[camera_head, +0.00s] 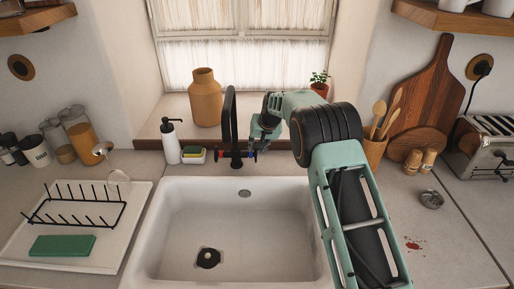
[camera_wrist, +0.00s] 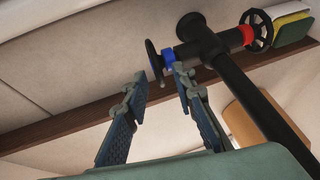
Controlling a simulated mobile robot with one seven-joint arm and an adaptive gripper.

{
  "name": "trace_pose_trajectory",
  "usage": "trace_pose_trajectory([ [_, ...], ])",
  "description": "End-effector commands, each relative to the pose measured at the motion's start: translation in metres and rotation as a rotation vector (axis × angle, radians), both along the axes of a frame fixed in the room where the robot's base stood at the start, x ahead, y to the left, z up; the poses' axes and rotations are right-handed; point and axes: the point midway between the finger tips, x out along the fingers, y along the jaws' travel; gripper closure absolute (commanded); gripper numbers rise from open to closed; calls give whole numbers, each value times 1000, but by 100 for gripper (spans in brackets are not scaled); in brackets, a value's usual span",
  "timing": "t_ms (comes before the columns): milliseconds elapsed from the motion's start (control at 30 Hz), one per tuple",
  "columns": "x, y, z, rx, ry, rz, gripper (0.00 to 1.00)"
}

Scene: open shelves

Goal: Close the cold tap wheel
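The black tap (camera_head: 233,125) stands behind the sink. In the wrist view, the cold tap wheel (camera_wrist: 153,61) is a dark disc seen nearly edge-on, beside a blue band (camera_wrist: 168,56) on the tap body. My gripper (camera_wrist: 160,76) is open, with its two fingers apart and nothing held between them. Its fingertips are close to the cold wheel; the right fingertip overlaps the blue band in the picture. I cannot tell whether they touch. In the head view my gripper (camera_head: 256,146) is at the tap's right side and largely hides the cold wheel.
The other wheel (camera_wrist: 259,30), by a red band (camera_wrist: 246,36), is on the tap's far side. A soap bottle (camera_head: 171,142) and sponges (camera_head: 193,154) stand left of the tap. A tan vase (camera_head: 205,98) is behind it. The white sink (camera_head: 160,235) is empty in front.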

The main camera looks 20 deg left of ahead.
Motion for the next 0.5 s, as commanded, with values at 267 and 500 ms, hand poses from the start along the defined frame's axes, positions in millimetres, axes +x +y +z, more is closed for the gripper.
trace_pose_trajectory([
  [267,-14,-12,39,2,-3,0,76],
  [500,-30,-25,77,1,-2,0,76],
])
